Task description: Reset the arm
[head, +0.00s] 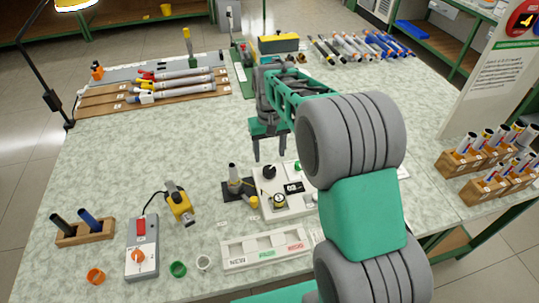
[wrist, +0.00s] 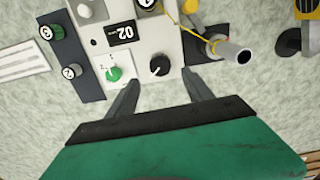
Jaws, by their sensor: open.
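My gripper (head: 270,155) is open and empty, held above the table behind the grey control box. In the wrist view my gripper (wrist: 166,92) shows its two fingers spread apart, pointing at the edge of the box with the black and green knobs. The control box (head: 273,207) has a black knob, a round gauge and a small display reading 02. The arm stretches from the lower right across the table, and its thick grey and green links hide part of the box and the table behind them.
Rods lie on a wooden rack (head: 150,107) at the back left and in a row (head: 360,47) at the back right. A yellow tool (head: 180,204), a grey switch box (head: 141,247) and a labelled tray (head: 266,248) stand in front. The left middle of the table is clear.

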